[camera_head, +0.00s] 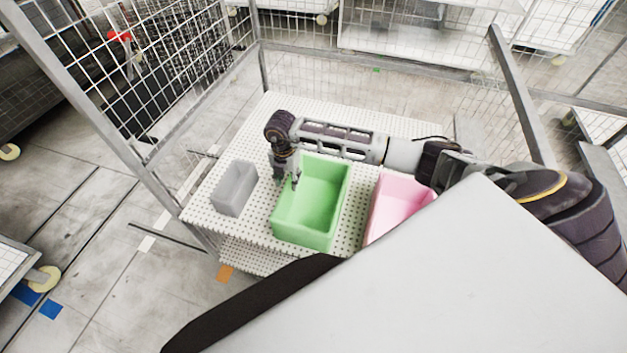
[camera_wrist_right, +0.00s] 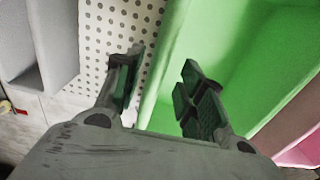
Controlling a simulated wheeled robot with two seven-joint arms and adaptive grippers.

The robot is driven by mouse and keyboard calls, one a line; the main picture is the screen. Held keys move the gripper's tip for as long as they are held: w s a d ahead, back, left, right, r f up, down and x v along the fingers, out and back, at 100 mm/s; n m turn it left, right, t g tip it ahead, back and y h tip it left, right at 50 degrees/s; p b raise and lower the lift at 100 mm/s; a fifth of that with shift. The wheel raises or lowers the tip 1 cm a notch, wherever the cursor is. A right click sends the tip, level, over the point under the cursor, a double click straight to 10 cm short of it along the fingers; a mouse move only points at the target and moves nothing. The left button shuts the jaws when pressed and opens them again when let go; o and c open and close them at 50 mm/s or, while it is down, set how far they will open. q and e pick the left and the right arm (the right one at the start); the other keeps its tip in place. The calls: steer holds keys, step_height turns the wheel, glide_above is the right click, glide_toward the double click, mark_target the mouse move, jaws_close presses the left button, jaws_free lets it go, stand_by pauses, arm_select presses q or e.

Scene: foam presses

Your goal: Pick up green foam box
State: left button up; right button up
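The green foam box (camera_head: 318,205) is an open-topped bin standing on a white perforated table (camera_head: 385,118), and its wall and floor fill much of the right wrist view (camera_wrist_right: 240,60). My right gripper (camera_head: 289,180) is at the box's left wall, pointing down. In the right wrist view my right gripper (camera_wrist_right: 162,92) is open, with one finger over the perforated table outside the wall and the other over the box's inside. The wall runs between the fingers, and I cannot tell whether either touches it. My left gripper is not in view.
A grey box (camera_head: 234,188) stands left of the green box, with a strip of bare table between them. A pink box (camera_head: 398,203) stands on the right, partly hidden by my own body. Wire mesh panels (camera_head: 180,60) surround the table's back and left.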

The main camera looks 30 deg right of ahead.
mark_target(288, 190)
steer(key=shift+f, duration=0.75)
steer(key=shift+a+f+p, duration=0.15)
steer(key=shift+f+p, duration=0.6)
steer(key=shift+f, duration=1.8)
steer(key=shift+c, duration=0.5)
jaws_close()
